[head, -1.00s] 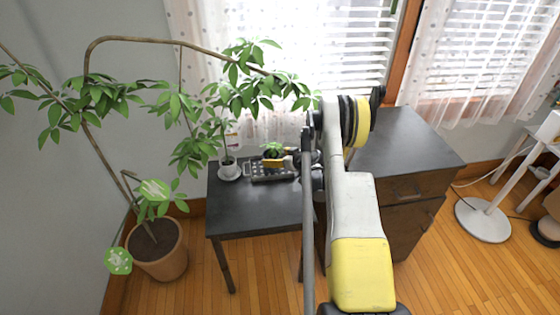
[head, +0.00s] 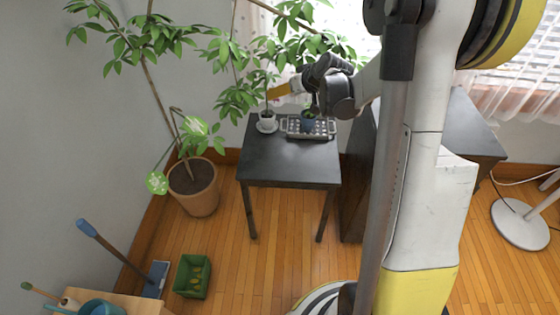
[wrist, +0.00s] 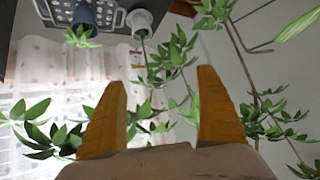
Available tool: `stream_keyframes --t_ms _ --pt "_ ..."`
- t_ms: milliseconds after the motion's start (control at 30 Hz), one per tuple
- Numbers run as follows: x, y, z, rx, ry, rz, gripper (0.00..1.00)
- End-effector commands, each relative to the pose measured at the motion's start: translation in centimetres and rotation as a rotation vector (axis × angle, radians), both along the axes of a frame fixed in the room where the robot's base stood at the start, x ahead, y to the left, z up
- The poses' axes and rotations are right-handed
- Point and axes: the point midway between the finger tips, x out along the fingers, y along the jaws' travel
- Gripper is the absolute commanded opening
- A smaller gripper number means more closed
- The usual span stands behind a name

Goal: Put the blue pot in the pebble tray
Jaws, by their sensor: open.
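The blue pot (head: 307,124), with a small green plant, appears to stand upright in the grey pebble tray (head: 328,134) on the small black table (head: 290,165). The pot also shows at the top of the wrist view (wrist: 84,16), with the perforated tray (wrist: 55,8) around it. My gripper (head: 283,90) is above and behind the table, at the upper left of the pot and apart from it. In the wrist view its two orange fingers (wrist: 161,80) are spread wide with nothing held between them. The pot's base is partly hidden by the tray rim.
A white pot (head: 266,119) on a saucer stands left of the tray. Branches of a large plant in a terracotta pot (head: 194,186) reach close to my gripper. A dark cabinet (head: 357,170) stands right of the table. The table's front is clear.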

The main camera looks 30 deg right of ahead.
Motion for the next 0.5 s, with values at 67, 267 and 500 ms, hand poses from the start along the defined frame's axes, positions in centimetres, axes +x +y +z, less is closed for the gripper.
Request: stream_keyframes --t_ms 67,267,500 --pt "-2.7 3.9 3.0 0.001 0.035 0.011 0.84" --pt "-11.2 11.6 7.8 -0.008 0.122 0.014 0.84" --pt "-22.9 17.3 9.1 -0.041 0.198 -0.004 0.84"
